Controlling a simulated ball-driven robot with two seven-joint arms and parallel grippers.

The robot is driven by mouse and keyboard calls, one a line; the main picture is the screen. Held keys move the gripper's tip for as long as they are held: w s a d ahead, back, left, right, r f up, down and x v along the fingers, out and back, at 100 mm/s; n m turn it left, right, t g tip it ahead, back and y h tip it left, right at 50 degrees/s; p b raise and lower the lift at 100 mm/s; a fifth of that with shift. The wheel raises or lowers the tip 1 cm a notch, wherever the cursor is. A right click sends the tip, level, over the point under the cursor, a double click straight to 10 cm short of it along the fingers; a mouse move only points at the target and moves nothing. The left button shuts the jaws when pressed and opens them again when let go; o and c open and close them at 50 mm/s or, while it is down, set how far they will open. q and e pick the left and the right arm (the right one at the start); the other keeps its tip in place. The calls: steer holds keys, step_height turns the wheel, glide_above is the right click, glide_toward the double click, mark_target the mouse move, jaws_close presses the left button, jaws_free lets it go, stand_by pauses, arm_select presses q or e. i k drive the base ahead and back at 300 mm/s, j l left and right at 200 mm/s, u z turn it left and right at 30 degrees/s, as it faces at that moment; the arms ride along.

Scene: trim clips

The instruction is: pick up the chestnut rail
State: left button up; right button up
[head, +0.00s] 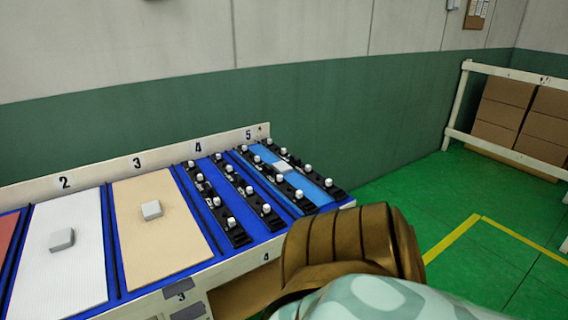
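I cannot make out a chestnut rail for sure in the head view. A reddish-brown panel (7,243) is cut off at the left edge, in the bay left of bay 2. Black strips with white knobs (213,205) lie in bay 4, and similar black strips (317,178) flank a light blue panel in bay 5. A bronze ribbed joint and a pale green patterned link, which look like mine, cover the bottom right and hide part of the rack's front. Neither gripper shows.
The sloped rack holds a white panel (75,275) in bay 2 and a tan panel (160,240) in bay 3, each with a grey block. Cardboard boxes (497,115) stand behind a white rail frame (456,105) at right. Green floor (410,185) right of the rack is clear.

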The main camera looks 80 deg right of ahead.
mark_target(271, 219)
steer(key=z, duration=2.1)
steer(key=i+l+u, duration=0.1)
steer(key=i+l, duration=0.05)
steer(key=l, duration=0.05)
